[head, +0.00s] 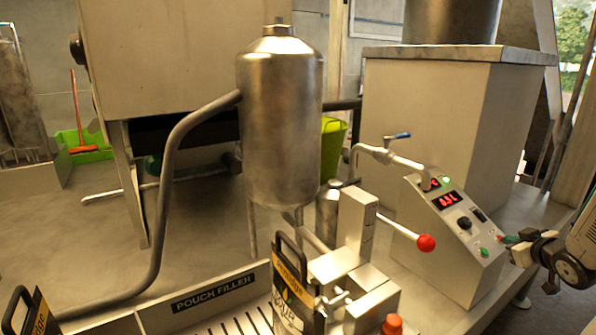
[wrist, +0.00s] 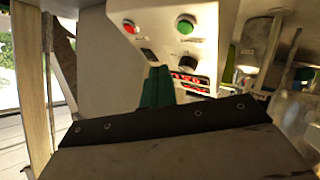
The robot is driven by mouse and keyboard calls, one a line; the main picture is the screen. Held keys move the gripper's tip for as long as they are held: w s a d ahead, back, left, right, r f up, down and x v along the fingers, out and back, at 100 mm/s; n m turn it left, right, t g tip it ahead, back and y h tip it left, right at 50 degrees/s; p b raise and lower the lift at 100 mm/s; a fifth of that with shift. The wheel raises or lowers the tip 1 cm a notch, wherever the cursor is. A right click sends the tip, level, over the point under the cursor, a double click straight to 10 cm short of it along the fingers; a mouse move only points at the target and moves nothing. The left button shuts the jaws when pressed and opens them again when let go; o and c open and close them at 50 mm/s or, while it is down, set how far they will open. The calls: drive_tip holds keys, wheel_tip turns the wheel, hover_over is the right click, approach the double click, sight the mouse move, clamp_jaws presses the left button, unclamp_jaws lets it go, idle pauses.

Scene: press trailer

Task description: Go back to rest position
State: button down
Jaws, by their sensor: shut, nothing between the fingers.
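My gripper (head: 509,239) is at the right of the head view, with its green fingertips close to the lower right of the control panel (head: 459,226). I cannot tell whether they touch it. The fingers are together with nothing seen between them. In the wrist view the green fingers (wrist: 157,88) point toward the panel (wrist: 163,38), which shows a red button (wrist: 129,27), a green button (wrist: 185,25) and a black knob (wrist: 187,60). The red digital display (head: 446,199) is lit.
A steel tank (head: 281,125) stands mid-view. A red-knobbed lever (head: 425,242) juts out left of the panel. A pouch (head: 291,293) stands at the filler, near the "POUCH FILLER" label (head: 221,287). A large metal cabinet (head: 430,120) rises behind the panel.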

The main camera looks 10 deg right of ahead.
drive_tip(key=s+f+m+g+h, duration=0.2)
drive_tip(key=s+f+m+g, duration=0.25)
drive_tip(key=s+g, duration=0.45)
drive_tip(key=s+a+r+n+y, duration=0.1)
drive_tip(key=s+a+r, duration=0.4)
drive_tip(key=a, duration=0.8)
drive_tip(key=s+a+r+g+y, duration=0.1)
drive_tip(key=s+a+r, duration=0.4)
drive_tip(key=a, duration=0.8)
drive_tip(key=s+a+r+n+g+y, duration=0.1)
drive_tip(key=s+a+r+y, duration=0.2)
drive_tip(key=a, duration=1)
wheel_tip(320, 180, up, 5)
drive_tip(key=shift+s+n, duration=0.35)
drive_tip(key=shift+s, duration=0.7)
